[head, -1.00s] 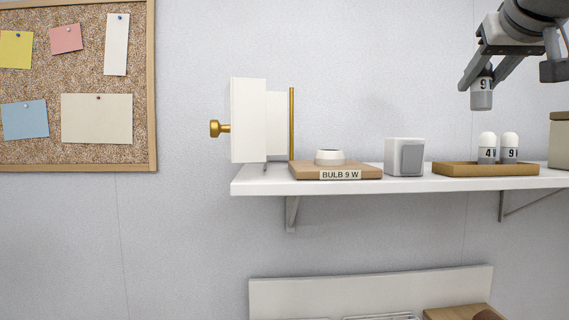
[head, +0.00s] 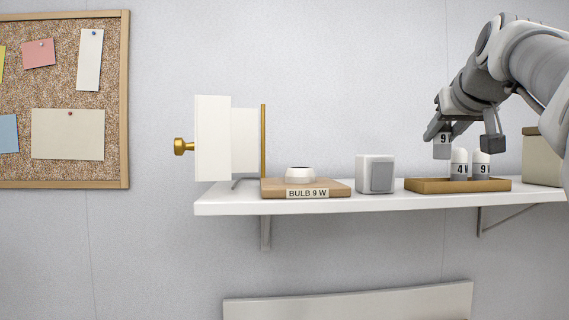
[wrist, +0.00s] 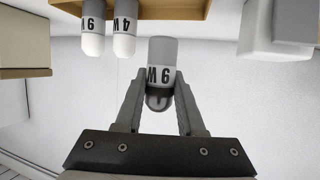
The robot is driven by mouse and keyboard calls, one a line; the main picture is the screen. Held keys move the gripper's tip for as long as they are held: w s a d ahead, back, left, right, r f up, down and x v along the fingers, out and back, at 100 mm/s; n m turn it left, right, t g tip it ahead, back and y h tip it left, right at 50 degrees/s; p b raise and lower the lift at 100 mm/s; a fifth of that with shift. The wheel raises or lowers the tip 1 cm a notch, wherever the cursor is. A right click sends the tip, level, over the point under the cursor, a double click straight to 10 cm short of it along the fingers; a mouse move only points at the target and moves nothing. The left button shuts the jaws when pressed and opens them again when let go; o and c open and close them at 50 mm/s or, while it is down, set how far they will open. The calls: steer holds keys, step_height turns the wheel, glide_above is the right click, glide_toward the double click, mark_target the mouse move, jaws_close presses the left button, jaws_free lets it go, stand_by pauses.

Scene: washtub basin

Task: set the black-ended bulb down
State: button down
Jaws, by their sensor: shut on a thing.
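My gripper (head: 442,136) is shut on the black-ended bulb (head: 442,151). In the wrist view my gripper (wrist: 159,88) pinches the bulb (wrist: 161,50) between both fingertips; its grey base and white "9 W" band show, and its shiny dark end lies between the fingers. In the head view the bulb hangs upright, base down, dark end hidden by the jaws, by the left part of the wooden tray (head: 415,186). Two white-ended bulbs stand in the tray, the 4 bulb (head: 459,166) and the other 9 bulb (head: 482,166).
On the white shelf (head: 228,207), left of the tray, are a grey-fronted white box (head: 375,174) and a wooden block labelled BULB 9 W (head: 334,188) with a white ring (head: 299,174). A white fixture with a brass knob (head: 180,146) is farther left. A beige box (head: 543,160) stands right.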

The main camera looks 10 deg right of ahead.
mark_target(434, 158)
steer(key=shift+w+a+f, duration=0.25)
steer(key=shift+w+f, duration=0.15)
steer(key=shift+w, duration=0.25)
steer(key=shift+w+a+f, duration=0.2)
steer(key=shift+w+f, duration=0.2)
steer(key=shift+w, duration=0.2)
steer(key=shift+f, duration=1.95)
steer(key=shift+f, duration=0.1)
steer(key=c, duration=0.5)
jaws_free()
steer(key=shift+s+r, duration=0.1)
steer(key=shift+r, duration=0.1)
